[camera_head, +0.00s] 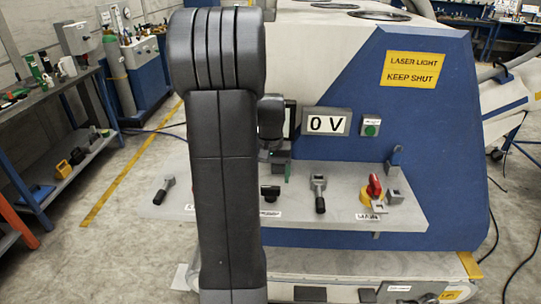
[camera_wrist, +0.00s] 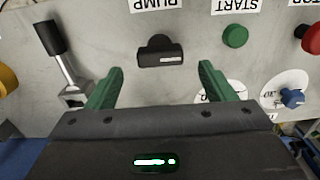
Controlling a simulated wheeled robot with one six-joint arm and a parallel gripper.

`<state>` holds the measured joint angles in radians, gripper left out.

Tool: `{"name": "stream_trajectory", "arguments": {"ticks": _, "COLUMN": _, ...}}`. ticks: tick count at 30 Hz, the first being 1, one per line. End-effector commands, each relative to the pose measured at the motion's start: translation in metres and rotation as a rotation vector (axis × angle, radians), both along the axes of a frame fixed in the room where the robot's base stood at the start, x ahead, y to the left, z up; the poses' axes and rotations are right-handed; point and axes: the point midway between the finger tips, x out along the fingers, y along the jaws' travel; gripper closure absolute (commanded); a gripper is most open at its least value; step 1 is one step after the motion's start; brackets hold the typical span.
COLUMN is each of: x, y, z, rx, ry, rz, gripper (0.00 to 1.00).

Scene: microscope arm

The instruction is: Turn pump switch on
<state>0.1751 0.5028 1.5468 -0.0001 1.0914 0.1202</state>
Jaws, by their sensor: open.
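The pump switch (camera_wrist: 160,50) is a black knob with a pale strip, mounted on the grey panel (camera_wrist: 110,25) under an upside-down PUMP label (camera_wrist: 155,4) in the wrist view. My gripper (camera_wrist: 160,82) is open, with its two green fingers apart and nothing between them. The knob lies just beyond the fingertips, roughly centred between them, and no contact shows. In the head view, a black knob (camera_head: 269,191) that looks like the same switch sits on the panel shelf. My arm hides much of the shelf and most of my gripper (camera_head: 287,172) there.
In the wrist view, a black-handled lever (camera_wrist: 58,55) stands left of the switch. A green START button (camera_wrist: 235,36), a red button (camera_wrist: 313,38) and a blue knob (camera_wrist: 292,97) are to the right. The head view shows a red MAIN switch (camera_head: 374,186) and a 0 V display (camera_head: 326,123).

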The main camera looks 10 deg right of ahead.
Motion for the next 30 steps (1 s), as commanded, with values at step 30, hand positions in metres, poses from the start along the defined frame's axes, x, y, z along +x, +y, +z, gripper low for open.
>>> {"name": "stream_trajectory", "arguments": {"ticks": 30, "x": 0.0, "y": 0.0, "z": 0.084, "rx": 0.0, "ry": 0.001, "rz": -0.001, "gripper": 0.24}}
